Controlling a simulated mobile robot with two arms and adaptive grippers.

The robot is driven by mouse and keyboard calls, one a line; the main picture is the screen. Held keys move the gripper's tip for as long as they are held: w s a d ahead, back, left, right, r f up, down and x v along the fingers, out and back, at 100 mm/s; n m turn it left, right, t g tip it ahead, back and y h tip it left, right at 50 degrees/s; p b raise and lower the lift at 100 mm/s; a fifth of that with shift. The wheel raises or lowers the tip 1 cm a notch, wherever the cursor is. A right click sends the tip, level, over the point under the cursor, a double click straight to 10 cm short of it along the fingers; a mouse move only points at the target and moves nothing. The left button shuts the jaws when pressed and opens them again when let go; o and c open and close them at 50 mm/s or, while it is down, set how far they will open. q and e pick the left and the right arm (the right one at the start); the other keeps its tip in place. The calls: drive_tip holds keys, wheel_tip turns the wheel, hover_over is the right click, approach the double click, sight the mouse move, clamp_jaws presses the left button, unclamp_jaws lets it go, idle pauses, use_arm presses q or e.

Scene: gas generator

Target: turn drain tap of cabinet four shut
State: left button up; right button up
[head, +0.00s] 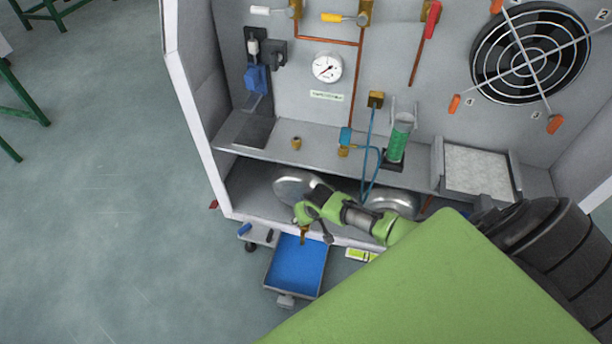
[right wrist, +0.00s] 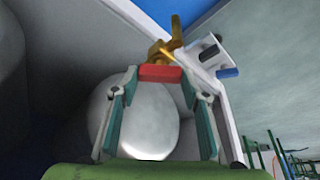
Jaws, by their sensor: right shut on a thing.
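In the right wrist view my right gripper (right wrist: 160,74) is shut on the red handle (right wrist: 161,73) of a brass drain tap (right wrist: 163,50). The handle lies across the picture between the two fingertips. In the head view my right gripper (head: 308,222) is at the front lower edge of the open cabinet (head: 190,110), and a bit of the brass tap (head: 304,231) shows beside it; the red handle cannot be made out there. The cabinet's number does not show. My left gripper is not in view.
A blue-lined tray (head: 297,268) is below the tap on the floor side. Silver rounded vessels (head: 297,185) lie inside the cabinet's lower bay, close to my gripper. A gauge (head: 327,67), valves and a fan (head: 530,52) are on the back panel.

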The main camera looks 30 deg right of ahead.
drive_tip(key=shift+a+r+m+h+p, duration=0.15)
drive_tip(key=shift+a+m+h+p, duration=0.15)
drive_tip(key=shift+m+p, duration=0.45)
drive_tip(key=m+g+h+p, duration=0.1)
drive_tip(key=m, duration=0.2)
drive_tip(key=shift+p, duration=0.3)
drive_tip(key=shift+w+m, duration=0.1)
drive_tip(key=shift+m, duration=0.65)
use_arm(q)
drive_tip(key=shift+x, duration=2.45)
use_arm(e)
drive_tip(key=shift+m+g+h, duration=0.3)
drive_tip(key=shift+m+h, duration=0.1)
drive_tip(key=shift+m, duration=0.4)
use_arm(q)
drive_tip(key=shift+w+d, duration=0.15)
use_arm(e)
drive_tip(key=o, duration=1.1)
drive_tip(key=shift+d, duration=0.1)
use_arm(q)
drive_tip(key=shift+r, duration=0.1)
